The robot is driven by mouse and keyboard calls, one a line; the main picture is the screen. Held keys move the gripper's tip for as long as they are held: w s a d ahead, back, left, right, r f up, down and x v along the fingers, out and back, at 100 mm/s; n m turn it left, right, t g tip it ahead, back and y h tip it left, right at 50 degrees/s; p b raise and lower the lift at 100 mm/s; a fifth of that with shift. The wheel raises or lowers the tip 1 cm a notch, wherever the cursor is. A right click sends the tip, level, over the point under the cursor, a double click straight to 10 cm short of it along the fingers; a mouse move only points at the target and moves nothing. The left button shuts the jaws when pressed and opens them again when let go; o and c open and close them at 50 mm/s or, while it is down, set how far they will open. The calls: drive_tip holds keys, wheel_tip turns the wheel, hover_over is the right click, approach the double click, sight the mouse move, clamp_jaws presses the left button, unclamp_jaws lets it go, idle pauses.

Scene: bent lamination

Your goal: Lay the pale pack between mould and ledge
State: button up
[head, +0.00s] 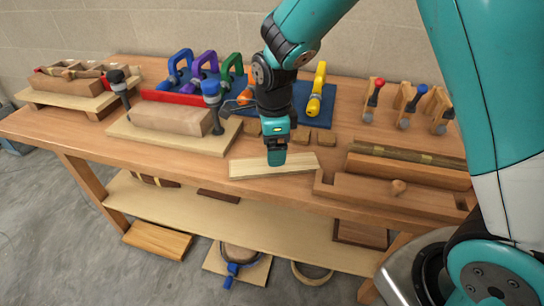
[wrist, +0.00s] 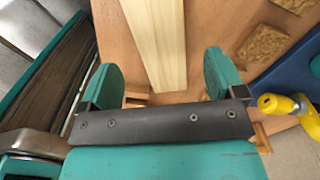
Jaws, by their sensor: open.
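The pale pack (head: 295,165), a flat strip of light wood layers, lies on the bench near its front edge. My gripper (head: 277,160) points down over its middle. In the wrist view the pale pack (wrist: 156,40) runs between the two green fingers of my gripper (wrist: 163,82), which stand apart with space on both sides. What looks like the mould, a wooden block (head: 170,118), sits on a pale baseboard (head: 142,135) left of the pack. A red strip (head: 186,98) runs behind the block; I cannot tell whether it is the ledge.
Two upright clamps, black-topped (head: 118,82) and blue-topped (head: 212,92), flank the block. A wooden vise-like fixture (head: 385,195) stands right of the pack. Small wood pieces (head: 300,137) lie behind it. Coloured clamps and a yellow tool (head: 317,90) rest on a blue mat at the back.

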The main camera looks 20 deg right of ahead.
wheel_tip(320, 180, up, 7)
drive_tip(key=s+a+r+n+y, duration=0.1)
drive_tip(key=s+r+n, duration=0.3)
drive_tip(key=s+n, duration=0.7)
drive_tip(key=s+a+r+n+y, duration=0.2)
drive_tip(key=s+r+n+y, duration=0.1)
drive_tip(key=s+n, duration=0.9)
drive_tip(key=r+n, duration=0.1)
drive_tip(key=n, duration=0.3)
drive_tip(key=shift+a+n, duration=0.3)
drive_tip(key=shift+n, duration=0.1)
drive_tip(key=shift+w+r, duration=0.1)
drive_tip(key=shift+r, duration=0.05)
drive_tip(key=shift+r+p, duration=0.3)
drive_tip(key=shift+r, duration=0.1)
